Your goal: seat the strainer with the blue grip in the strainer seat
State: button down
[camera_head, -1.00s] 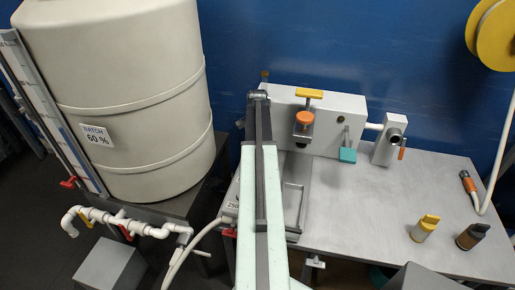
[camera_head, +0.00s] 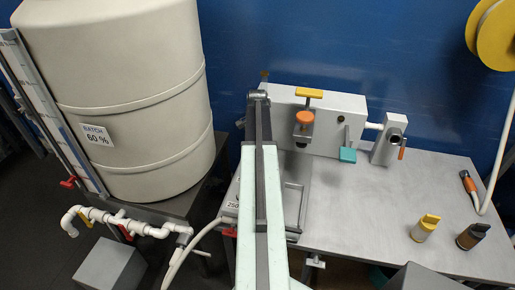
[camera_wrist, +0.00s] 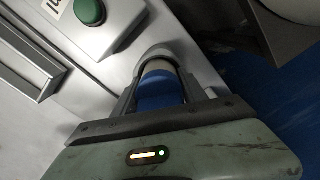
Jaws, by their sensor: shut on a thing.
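My gripper (camera_wrist: 157,76) is shut on the strainer with the blue grip (camera_wrist: 158,98) in the wrist view. The blue grip lies between the fingers, with a pale band beyond it. A grey rounded rim (camera_wrist: 156,50) curves around the far end; I cannot tell whether the strainer is inside a seat there. In the head view my arm covers the gripper and strainer. A white block with a dark round opening (camera_head: 393,135) stands on the bench at right; I cannot tell whether it is the strainer seat.
A white housing (camera_head: 340,112) with an orange knob (camera_head: 305,117) is at the back. A green button (camera_wrist: 90,11) is near the gripper.

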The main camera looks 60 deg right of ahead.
jog(key=c, duration=0.6)
grip_release()
jog(key=shift+o, duration=0.2)
notch_tip(320, 180, up, 8)
jog(key=p, duration=0.8)
jog(key=shift+f, duration=0.1)
